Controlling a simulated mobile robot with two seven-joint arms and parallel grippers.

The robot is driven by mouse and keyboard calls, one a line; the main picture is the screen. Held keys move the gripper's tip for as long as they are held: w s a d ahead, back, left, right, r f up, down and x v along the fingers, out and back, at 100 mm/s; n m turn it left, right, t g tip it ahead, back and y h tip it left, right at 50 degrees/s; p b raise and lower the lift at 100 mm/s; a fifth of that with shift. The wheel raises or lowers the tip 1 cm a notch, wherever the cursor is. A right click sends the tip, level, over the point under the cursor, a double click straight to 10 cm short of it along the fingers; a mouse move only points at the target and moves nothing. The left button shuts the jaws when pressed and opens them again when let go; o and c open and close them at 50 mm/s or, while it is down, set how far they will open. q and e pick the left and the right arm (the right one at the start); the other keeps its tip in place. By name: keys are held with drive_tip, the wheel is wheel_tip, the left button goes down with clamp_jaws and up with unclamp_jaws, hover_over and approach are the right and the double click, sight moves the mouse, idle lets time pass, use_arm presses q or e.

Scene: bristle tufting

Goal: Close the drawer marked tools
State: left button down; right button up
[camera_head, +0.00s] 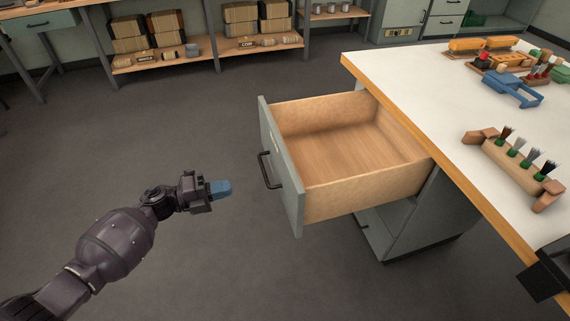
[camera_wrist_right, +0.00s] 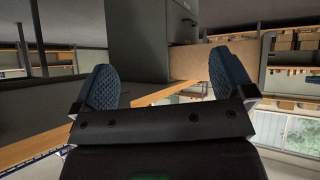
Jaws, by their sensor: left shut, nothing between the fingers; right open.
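An open drawer (camera_head: 281,170) with a grey front and a black bar handle (camera_head: 268,170) juts out to the left from under the white-topped workbench. Its wooden inside is empty. Any label on its front is too small and angled to read. My left gripper (camera_head: 221,188) has blue fingertips and is shut and empty. It is left of the handle, apart from it, pointing at the drawer front. My right gripper (camera_wrist_right: 165,88) is open and empty in the right wrist view. Only a dark part at the lower right edge of the head view may belong to the right arm.
The workbench (camera_head: 400,85) carries a wooden brush rack (camera_head: 517,165) with several brushes, a blue tool (camera_head: 512,88) and orange items. Below the drawer is an open lower compartment (camera_head: 377,235). Shelves with boxes (camera_head: 240,45) line the back. The floor left of the drawer is clear.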

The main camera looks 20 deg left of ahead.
use_arm(q)
drive_tip(key=b, duration=0.1)
approach(286, 174)
drive_tip(key=x, duration=0.6)
drive_tip(key=shift+w+a+f, duration=0.1)
drive_tip(key=shift+f, duration=0.1)
drive_tip(key=shift+w+d, duration=0.45)
drive_tip(key=shift+d, duration=0.15)
use_arm(e)
drive_tip(key=shift+w+a, duration=0.15)
drive_tip(key=shift+w, duration=0.15)
use_arm(q)
drive_tip(key=shift+d, duration=0.1)
use_arm(e)
drive_tip(key=shift+s+f, duration=0.2)
